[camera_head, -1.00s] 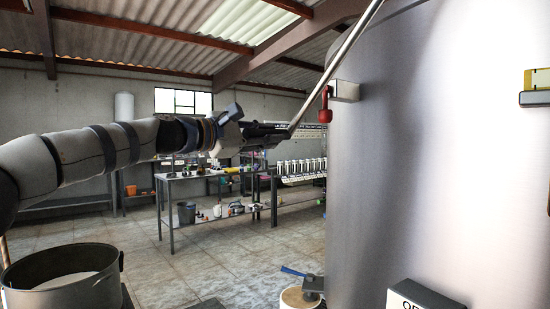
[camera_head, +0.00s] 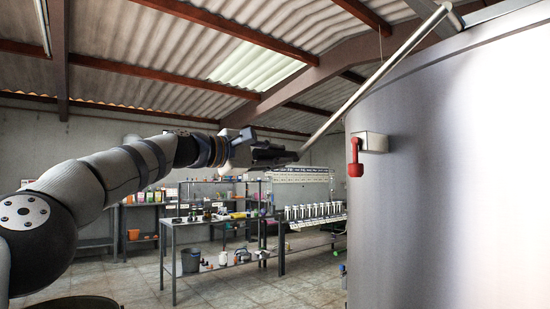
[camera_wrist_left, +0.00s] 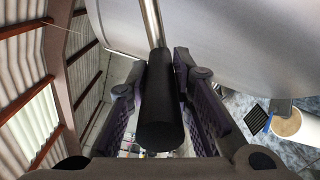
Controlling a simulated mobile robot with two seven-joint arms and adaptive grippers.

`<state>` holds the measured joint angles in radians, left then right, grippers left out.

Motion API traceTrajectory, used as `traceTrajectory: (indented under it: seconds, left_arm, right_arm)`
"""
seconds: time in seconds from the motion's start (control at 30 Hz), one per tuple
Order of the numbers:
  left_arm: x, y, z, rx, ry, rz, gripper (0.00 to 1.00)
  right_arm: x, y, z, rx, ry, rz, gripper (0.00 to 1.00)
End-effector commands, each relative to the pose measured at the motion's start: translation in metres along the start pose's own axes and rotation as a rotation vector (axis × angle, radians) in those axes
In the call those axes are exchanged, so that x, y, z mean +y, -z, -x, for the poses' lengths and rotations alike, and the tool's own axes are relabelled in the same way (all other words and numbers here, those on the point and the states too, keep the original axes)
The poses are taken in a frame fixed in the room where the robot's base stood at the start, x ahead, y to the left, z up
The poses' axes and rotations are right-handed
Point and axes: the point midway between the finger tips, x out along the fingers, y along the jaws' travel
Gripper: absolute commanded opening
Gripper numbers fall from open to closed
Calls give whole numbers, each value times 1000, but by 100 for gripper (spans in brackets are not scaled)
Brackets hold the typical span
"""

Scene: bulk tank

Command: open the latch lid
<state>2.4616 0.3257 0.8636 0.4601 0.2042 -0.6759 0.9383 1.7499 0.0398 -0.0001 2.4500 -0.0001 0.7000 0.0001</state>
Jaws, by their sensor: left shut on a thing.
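A large brushed-steel tank (camera_head: 460,170) fills the right of the head view. A long pale metal rod (camera_head: 375,75) slants from the upper right, near the tank's top, down to my left gripper (camera_head: 288,156). In the left wrist view the rod (camera_wrist_left: 150,22) ends in a black cylindrical grip (camera_wrist_left: 160,115). That grip lies between the two fingers of my left gripper (camera_wrist_left: 157,85), which is shut on it. The lid and the rod's fixing are not clearly seen. My right gripper is not in view.
A red handle (camera_head: 356,160) hangs by a grey box (camera_head: 371,142) on the tank wall, right of my left gripper. Workbenches (camera_head: 205,222) with bottles and a bucket (camera_head: 190,260) stand behind. Open tiled floor (camera_head: 235,285) lies between.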

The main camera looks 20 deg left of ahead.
Motion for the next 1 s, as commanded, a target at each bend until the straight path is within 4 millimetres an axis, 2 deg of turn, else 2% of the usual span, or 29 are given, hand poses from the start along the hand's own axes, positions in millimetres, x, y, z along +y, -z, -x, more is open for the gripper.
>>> traceTrajectory:
  seconds: [0.1,0.13,0.2,0.67,0.87,1.0]
  left_arm:
    - [-4,2,-1,1,8,-1,0]
    - [-4,2,-1,1,8,-1,25]
    - [-4,2,-1,1,9,-1,41]
    - [-1,1,4,0,5,0,41]
    - [-2,1,33,-2,5,2,41]
    - [-1,2,70,-1,3,2,41]
  right_arm:
    - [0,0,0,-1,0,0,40]
    - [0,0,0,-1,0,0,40]
    - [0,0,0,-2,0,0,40]
    - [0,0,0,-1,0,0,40]
    - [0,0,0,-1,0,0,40]
    - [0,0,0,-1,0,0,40]
